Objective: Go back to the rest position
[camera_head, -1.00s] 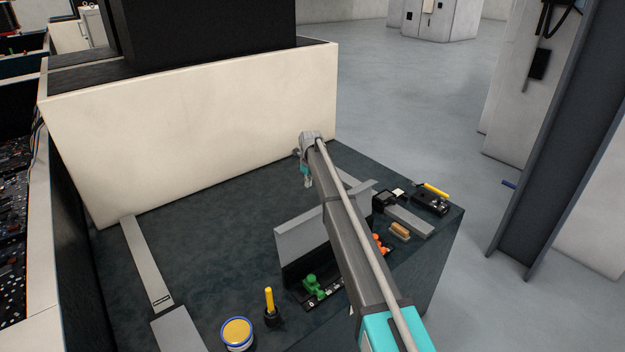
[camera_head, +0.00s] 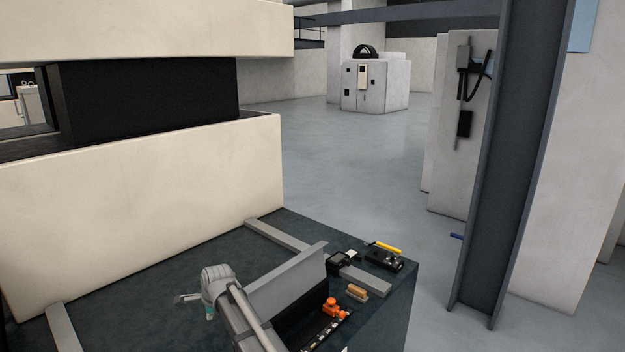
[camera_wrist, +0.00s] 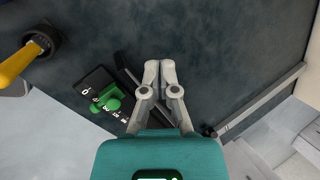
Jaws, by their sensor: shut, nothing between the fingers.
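My gripper (camera_wrist: 160,66) is in the middle of the wrist view, its two grey fingers together at the tips with nothing between them. It is over the dark table top (camera_wrist: 222,50). In the wrist view a green part (camera_wrist: 109,99) on a black labelled panel lies to the left of the fingers, apart from them. In the head view my arm reaches in from the bottom edge, and its wrist is over the dark table (camera_head: 140,290), left of a grey upright plate (camera_head: 285,283).
An orange part (camera_head: 331,308) sits by the grey plate. A wooden-backed brush (camera_head: 357,292), a black device (camera_head: 384,258) and a yellow tool (camera_head: 388,247) lie near the table's right edge. A yellow-handled tool (camera_wrist: 18,64) stands upper left in the wrist view. A cream wall (camera_head: 140,210) bounds the table's back.

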